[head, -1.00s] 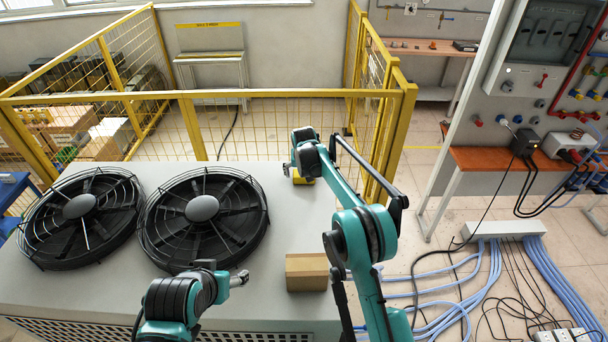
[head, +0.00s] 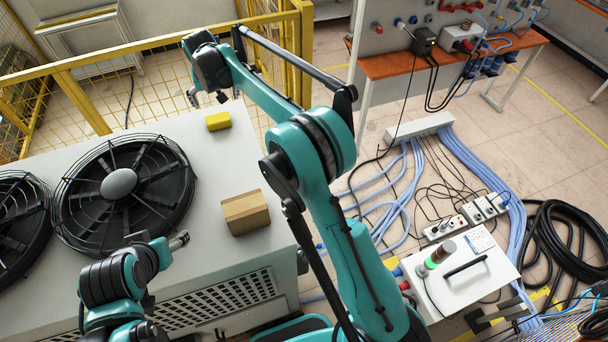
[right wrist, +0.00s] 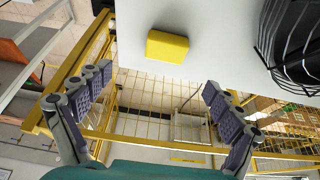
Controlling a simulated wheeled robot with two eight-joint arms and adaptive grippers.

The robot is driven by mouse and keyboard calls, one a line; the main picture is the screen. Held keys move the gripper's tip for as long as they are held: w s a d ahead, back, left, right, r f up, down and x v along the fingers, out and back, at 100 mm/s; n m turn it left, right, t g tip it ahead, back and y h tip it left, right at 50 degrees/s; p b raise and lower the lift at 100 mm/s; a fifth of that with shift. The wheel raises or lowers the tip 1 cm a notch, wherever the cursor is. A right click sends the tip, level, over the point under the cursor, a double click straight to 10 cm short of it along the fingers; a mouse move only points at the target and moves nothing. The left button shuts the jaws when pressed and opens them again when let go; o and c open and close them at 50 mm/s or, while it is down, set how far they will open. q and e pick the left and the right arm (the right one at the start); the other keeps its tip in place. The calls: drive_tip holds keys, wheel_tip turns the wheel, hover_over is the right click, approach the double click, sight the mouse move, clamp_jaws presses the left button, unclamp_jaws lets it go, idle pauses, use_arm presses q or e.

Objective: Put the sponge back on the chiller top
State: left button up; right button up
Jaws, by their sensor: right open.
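The yellow sponge (head: 218,121) lies flat on the grey chiller top (head: 215,165), close to its far edge. It also shows in the right wrist view (right wrist: 167,46), ahead of the fingers and apart from them. My right gripper (head: 207,97) is open and empty, just beyond the sponge in the head view. Its two spread fingers show in the right wrist view (right wrist: 155,95) with nothing between them. My left gripper (head: 180,241) is over the near part of the chiller top; its jaw state is unclear.
A cardboard box (head: 245,212) stands on the chiller top near its right edge. Black fan guards (head: 125,190) take up the left part. A yellow mesh fence (head: 170,42) runs behind the chiller. Cables and a white control box (head: 460,272) are on the floor at right.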

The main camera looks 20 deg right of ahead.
drive_tip(key=s+d+r+t, duration=0.1)
drive_tip(key=s+d+r, duration=0.35)
drive_tip(key=s, duration=0.45)
drive_tip(key=s+d+r, duration=0.4)
drive_tip(key=s+d, duration=0.2)
drive_tip(key=s, duration=0.3)
drive_tip(key=s+d+f, duration=0.2)
drive_tip(key=s+f, duration=0.1)
drive_tip(key=s, duration=0.5)
drive_tip(key=s+d+f+t, duration=0.1)
drive_tip(key=s+d+f, duration=0.1)
drive_tip(key=s, duration=0.6)
drive_tip(key=s+d+f, duration=0.2)
drive_tip(key=s+f, duration=0.1)
drive_tip(key=s, duration=0.5)
drive_tip(key=shift+f+t, duration=0.3)
drive_tip(key=shift+f, duration=0.1)
drive_tip(key=shift+s, duration=0.1)
